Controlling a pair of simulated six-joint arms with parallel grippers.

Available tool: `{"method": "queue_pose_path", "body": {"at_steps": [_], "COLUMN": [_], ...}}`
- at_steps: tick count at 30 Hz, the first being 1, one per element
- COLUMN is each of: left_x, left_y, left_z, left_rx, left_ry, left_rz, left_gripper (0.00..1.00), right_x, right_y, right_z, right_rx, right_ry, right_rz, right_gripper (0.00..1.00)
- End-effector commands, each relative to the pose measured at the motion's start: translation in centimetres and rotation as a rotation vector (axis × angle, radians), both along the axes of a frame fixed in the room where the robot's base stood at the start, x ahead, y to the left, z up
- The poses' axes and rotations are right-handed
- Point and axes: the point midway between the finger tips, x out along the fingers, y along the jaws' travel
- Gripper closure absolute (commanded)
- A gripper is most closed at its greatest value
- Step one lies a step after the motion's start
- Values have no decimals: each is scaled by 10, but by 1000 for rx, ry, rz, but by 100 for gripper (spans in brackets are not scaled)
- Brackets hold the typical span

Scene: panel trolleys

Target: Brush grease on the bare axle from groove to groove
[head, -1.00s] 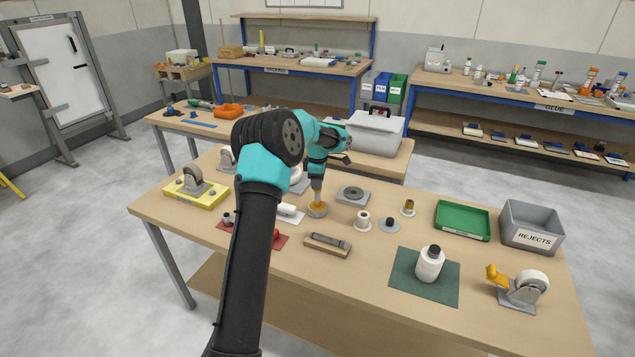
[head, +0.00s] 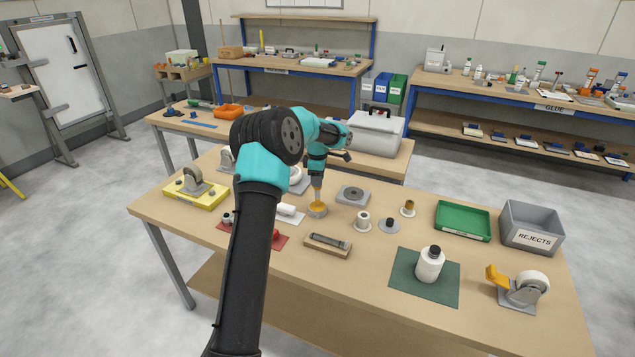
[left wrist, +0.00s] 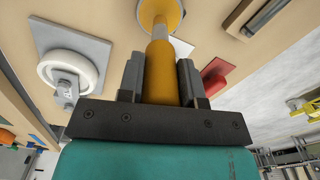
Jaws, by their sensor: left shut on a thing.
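My left gripper (head: 317,177) is shut on a brush with an orange handle (left wrist: 163,72) and a pale metal collar. The brush points down and its tip is at the round tin of amber grease (head: 317,210). The tin also shows at the top of the left wrist view (left wrist: 158,8). I cannot tell how deep the bristles sit in it. The bare axle (head: 330,240), a dark grey rod, lies on a wooden block (head: 322,248) in front of the tin. Its grooves are too small to make out. My right gripper is not in view.
A white card (head: 290,215) and a red mat (head: 270,241) lie left of the tin. Spools and bushings (head: 363,221) stand right of it. A white bottle (head: 430,264) stands on a green mat (head: 402,284). A green tray (head: 463,238) and REJECTS bin (head: 533,240) are further right.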

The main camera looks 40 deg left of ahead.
Motion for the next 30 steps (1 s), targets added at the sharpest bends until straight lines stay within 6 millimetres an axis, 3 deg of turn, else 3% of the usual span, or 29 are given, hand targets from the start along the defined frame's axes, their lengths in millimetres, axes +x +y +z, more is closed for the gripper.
{"method": "queue_pose_path", "body": {"at_steps": [21, 30], "left_x": [0, 0], "left_y": [0, 0], "left_z": [47, 54], "left_rx": [1, 1], "left_ry": [-4, -2], "left_rz": [0, 0], "left_gripper": [91, 91], "right_x": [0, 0], "right_y": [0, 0], "right_z": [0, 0], "right_rx": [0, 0], "right_ry": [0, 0], "right_rz": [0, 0], "right_gripper": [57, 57]}}
